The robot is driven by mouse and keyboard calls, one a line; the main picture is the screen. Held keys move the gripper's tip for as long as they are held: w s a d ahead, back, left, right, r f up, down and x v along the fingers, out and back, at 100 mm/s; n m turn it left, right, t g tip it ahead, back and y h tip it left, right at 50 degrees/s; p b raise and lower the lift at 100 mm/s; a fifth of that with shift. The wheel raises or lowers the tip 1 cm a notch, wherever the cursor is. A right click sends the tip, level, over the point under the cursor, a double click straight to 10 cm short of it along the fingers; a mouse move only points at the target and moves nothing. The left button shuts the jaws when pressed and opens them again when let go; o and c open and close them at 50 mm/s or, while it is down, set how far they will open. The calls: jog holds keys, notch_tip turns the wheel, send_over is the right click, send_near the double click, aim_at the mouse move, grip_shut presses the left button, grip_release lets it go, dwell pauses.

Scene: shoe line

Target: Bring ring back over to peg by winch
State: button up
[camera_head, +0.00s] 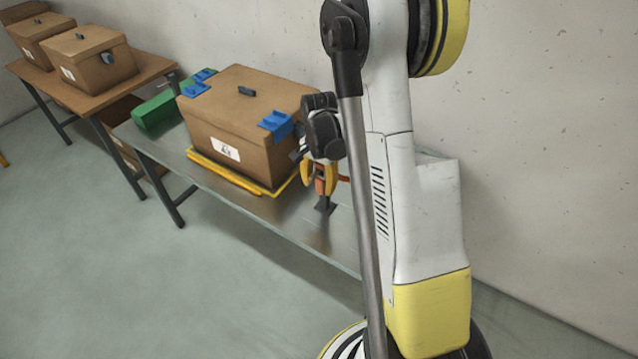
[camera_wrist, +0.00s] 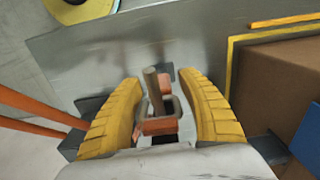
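My gripper (camera_head: 320,180) has two yellow fingers and hangs low over the steel table at the right of the large brown box. In the wrist view, my gripper (camera_wrist: 160,82) is spread around a small fixture, with a gap on the right side. Between the fingers stand a grey-brown round peg (camera_wrist: 151,84), a dark grey squarish ring (camera_wrist: 171,108) and an orange block (camera_wrist: 158,126). I cannot tell whether the ring is around the peg or beside it. The fixture's dark foot (camera_head: 325,205) rests on the table. I cannot make out a separate winch.
The brown box (camera_head: 245,105) with blue corner pieces sits within a yellow frame (camera_head: 225,174) on the steel table (camera_head: 270,212). A green block (camera_head: 157,110) lies beyond it. More boxes stand on a wooden table (camera_head: 105,88). Orange straps (camera_wrist: 40,115) run left in the wrist view.

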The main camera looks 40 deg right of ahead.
jog(key=shift+r, duration=0.1)
notch_tip(320, 180, up, 12)
jog(key=shift+f, duration=0.1)
jog(key=shift+a+r, duration=0.25)
jog(key=s+a+r+n+t+b, duration=0.1)
jog(key=s+a+r+n+t, duration=0.2)
jog(key=s+a+n, duration=0.3)
jog(key=s+a+r+n+t+b, duration=0.2)
jog(key=s+a+n, duration=0.5)
jog(key=a, duration=0.5)
jog(key=shift+s+a+r+n+t, duration=0.3)
jog(key=shift+s+r+t, duration=0.4)
jog(key=shift+s+t, duration=0.35)
